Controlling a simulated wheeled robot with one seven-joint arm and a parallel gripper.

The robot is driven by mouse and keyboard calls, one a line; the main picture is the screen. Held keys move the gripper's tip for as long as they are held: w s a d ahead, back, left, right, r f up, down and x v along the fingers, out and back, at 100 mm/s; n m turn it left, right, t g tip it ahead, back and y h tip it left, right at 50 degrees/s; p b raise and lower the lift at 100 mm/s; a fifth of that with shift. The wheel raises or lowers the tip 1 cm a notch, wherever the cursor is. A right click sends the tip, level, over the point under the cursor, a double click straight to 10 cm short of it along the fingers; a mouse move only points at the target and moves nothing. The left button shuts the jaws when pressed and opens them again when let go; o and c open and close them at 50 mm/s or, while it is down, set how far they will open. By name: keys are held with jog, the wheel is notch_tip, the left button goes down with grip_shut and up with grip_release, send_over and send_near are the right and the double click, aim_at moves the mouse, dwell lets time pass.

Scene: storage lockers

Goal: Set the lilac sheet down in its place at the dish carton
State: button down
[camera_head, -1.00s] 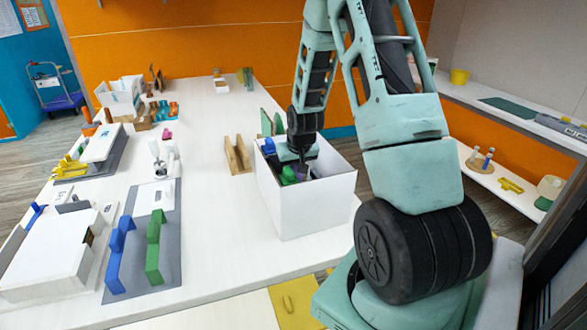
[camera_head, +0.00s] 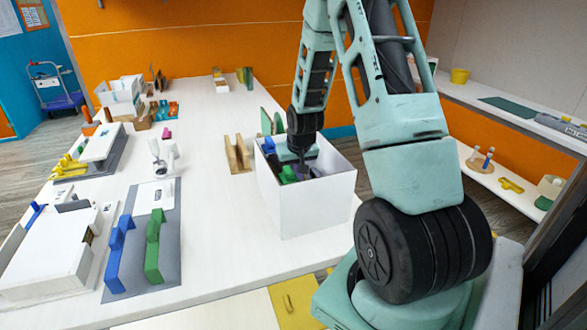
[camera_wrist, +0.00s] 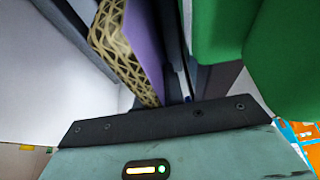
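The dish carton appears to be the white open-topped box (camera_head: 300,205) at the table's right side. My gripper (camera_head: 300,168) points down into it, its fingertips hidden by the walls and contents. The lilac sheet (camera_wrist: 143,45) stands on edge just in front of my gripper in the wrist view, beside a tan patterned sheet (camera_wrist: 120,50). Dark upright parts lie right of it and farther left; I cannot tell which are fingers or whether they grip the sheet. Green pieces (camera_wrist: 215,30) fill the right of that view.
A brown wooden holder (camera_head: 238,155) stands just left of the carton. Blue (camera_head: 118,255) and green (camera_head: 153,245) handle-shaped pieces stand on a grey board farther left. The table between board and carton is clear. A shelf (camera_head: 510,110) runs along the right.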

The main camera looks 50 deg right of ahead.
jog(key=c, duration=1.4)
grip_release()
jog(key=shift+f, duration=0.1)
jog(key=b+v, duration=0.1)
jog(key=v, duration=1.6)
jog(key=shift+r+b, duration=0.2)
jog(key=shift+b, duration=0.1)
